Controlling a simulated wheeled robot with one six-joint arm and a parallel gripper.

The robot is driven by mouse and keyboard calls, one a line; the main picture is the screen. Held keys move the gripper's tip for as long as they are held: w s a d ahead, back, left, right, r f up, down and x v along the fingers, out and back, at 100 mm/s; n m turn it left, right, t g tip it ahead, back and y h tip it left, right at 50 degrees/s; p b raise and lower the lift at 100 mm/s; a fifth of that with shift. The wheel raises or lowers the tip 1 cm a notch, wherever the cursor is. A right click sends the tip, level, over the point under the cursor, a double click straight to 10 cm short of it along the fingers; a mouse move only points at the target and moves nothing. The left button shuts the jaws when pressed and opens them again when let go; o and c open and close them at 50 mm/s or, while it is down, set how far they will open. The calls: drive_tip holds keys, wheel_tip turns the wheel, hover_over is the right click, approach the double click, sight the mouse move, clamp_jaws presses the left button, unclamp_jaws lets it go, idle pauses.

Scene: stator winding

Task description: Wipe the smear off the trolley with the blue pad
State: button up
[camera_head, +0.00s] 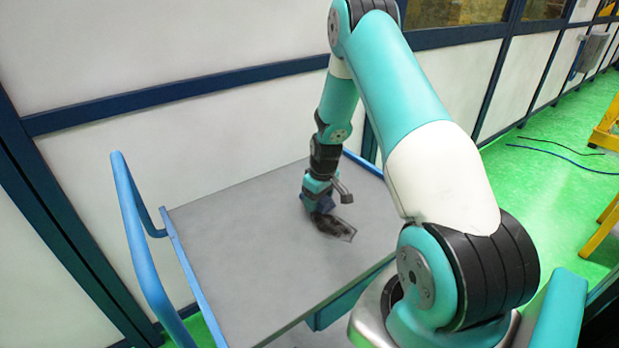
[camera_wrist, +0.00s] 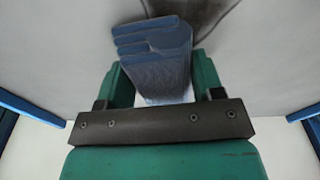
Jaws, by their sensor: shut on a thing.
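The trolley (camera_head: 235,262) has a grey top with blue edges. A dark smear (camera_head: 336,229) lies on its top, right beside my gripper; it also shows in the wrist view (camera_wrist: 212,14), at the top, just beyond the pad. My gripper (camera_head: 315,200) points down over the trolley top, at its far right part. In the wrist view my gripper (camera_wrist: 163,88) is shut on the blue pad (camera_wrist: 155,65), which sits between the two green fingers. The pad's far end is at the near edge of the smear. I cannot tell whether it touches the surface.
A blue handle (camera_head: 140,240) rises at the trolley's left end. A white panelled wall (camera_head: 150,120) with dark blue rails stands close behind. Green floor (camera_head: 550,180) with dark cables lies to the right, near yellow framing (camera_head: 605,215). The trolley top's left and near parts are clear.

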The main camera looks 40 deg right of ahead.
wheel_tip(320, 180, up, 2)
drive_tip(key=shift+s+r, duration=0.1)
drive_tip(key=shift+s, duration=0.05)
drive_tip(key=shift+r+p, duration=2.1)
drive_tip(key=shift+r, duration=0.45)
